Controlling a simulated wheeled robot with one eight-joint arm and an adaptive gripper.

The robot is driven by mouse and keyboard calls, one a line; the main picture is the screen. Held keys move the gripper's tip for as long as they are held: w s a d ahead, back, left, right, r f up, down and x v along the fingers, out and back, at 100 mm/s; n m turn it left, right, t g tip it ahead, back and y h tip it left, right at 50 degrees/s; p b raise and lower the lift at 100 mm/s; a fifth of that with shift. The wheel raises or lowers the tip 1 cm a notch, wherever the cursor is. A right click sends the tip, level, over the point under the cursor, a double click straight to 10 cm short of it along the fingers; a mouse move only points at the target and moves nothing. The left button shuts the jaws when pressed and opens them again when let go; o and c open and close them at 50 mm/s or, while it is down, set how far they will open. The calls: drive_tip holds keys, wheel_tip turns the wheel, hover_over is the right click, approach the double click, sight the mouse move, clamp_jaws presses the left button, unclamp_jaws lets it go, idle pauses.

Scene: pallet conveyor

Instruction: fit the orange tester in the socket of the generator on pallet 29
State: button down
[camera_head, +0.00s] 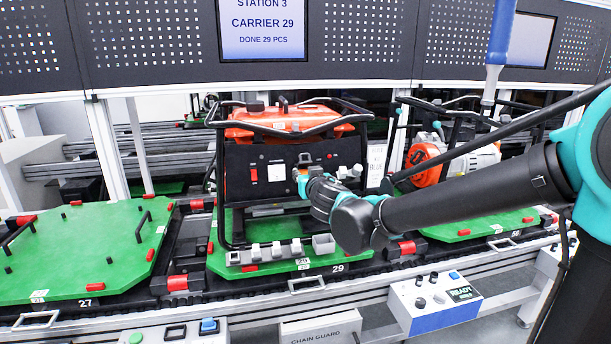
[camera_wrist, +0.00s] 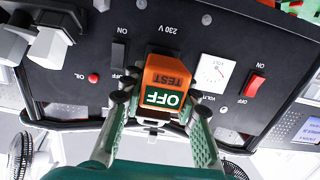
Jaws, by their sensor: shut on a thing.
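The generator has an orange tank (camera_head: 285,121) and a black front panel (camera_head: 243,160). It stands in a black frame on green pallet 29 (camera_head: 265,262). My gripper (camera_wrist: 163,100) is shut on the orange tester (camera_wrist: 168,72), one finger on each side. The tester shows the word TEST and a green OFF display. It is at the panel below the 230 V mark, upside down in the wrist view. In the head view my gripper (camera_head: 307,180) is at the panel's right half. The socket is hidden behind the tester; I cannot tell whether the tester is seated.
Grey plugs (camera_wrist: 45,45) stick out of the panel beside the tester. A voltmeter (camera_wrist: 213,72) and red switch (camera_wrist: 254,84) are on its other side. Grey holders (camera_head: 275,250) line the pallet's front. Empty pallet 27 (camera_head: 85,260) is left; another generator (camera_head: 450,155) is right.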

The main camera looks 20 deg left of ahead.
drive_tip(key=shift+w+a, duration=0.25)
drive_tip(key=shift+w, duration=0.3)
drive_tip(key=c, duration=1.1)
unclamp_jaws()
drive_tip(key=shift+o, duration=0.2)
